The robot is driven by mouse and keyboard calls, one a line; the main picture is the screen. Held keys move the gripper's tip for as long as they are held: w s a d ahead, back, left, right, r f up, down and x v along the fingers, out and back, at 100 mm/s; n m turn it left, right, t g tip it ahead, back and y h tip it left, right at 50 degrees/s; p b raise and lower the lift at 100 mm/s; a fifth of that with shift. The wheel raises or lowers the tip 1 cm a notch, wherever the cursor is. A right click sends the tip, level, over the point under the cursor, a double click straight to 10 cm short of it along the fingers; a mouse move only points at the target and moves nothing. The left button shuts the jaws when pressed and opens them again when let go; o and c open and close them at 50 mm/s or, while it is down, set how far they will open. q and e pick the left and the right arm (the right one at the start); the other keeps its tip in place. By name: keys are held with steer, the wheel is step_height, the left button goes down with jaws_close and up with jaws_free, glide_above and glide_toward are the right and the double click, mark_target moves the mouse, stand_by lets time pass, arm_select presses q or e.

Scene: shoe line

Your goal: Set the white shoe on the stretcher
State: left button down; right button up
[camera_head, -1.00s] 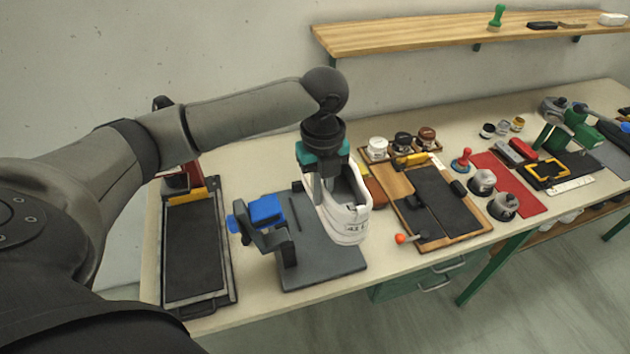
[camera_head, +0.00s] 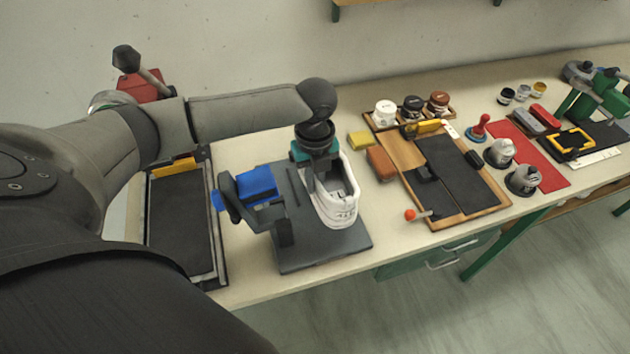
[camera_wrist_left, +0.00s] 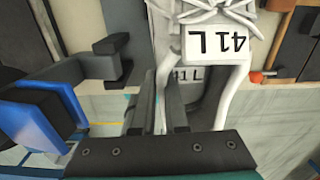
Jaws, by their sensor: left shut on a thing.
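The white shoe (camera_head: 345,214) is toe-down to the back and heel-up or tilted; I cannot tell exactly, and its opening shows from above. My left gripper (camera_head: 321,180) is shut on its left wall, one finger inside. In the left wrist view the shoe (camera_wrist_left: 233,90) shows a "41 L" tag, with the gripper fingers (camera_wrist_left: 158,105) at its edge. The stretcher, with a blue block (camera_head: 256,184) on a dark grey base plate (camera_head: 300,252), stands left of and under the shoe. Whether the shoe touches the plate is unclear. My right gripper is out of view.
A dark framed tray (camera_head: 178,225) lies left of the stretcher.

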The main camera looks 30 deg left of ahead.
mark_target(315, 204)
arm_select(q)
step_height(315, 204, down, 5)
steer(key=b, duration=0.5)
steer(key=shift+r, duration=0.1)
steer(key=shift+f, duration=0.4)
step_height(315, 204, down, 2)
steer(key=shift+f, duration=0.3)
steer(key=shift+f+b, duration=0.4)
steer(key=shift+f, duration=0.05)
steer(key=c, duration=0.9)
jaws_free()
steer(key=shift+o, duration=0.2)
step_height(315, 204, up, 15)
steer(key=shift+r+p, duration=0.15)
steer(key=shift+p, duration=0.65)
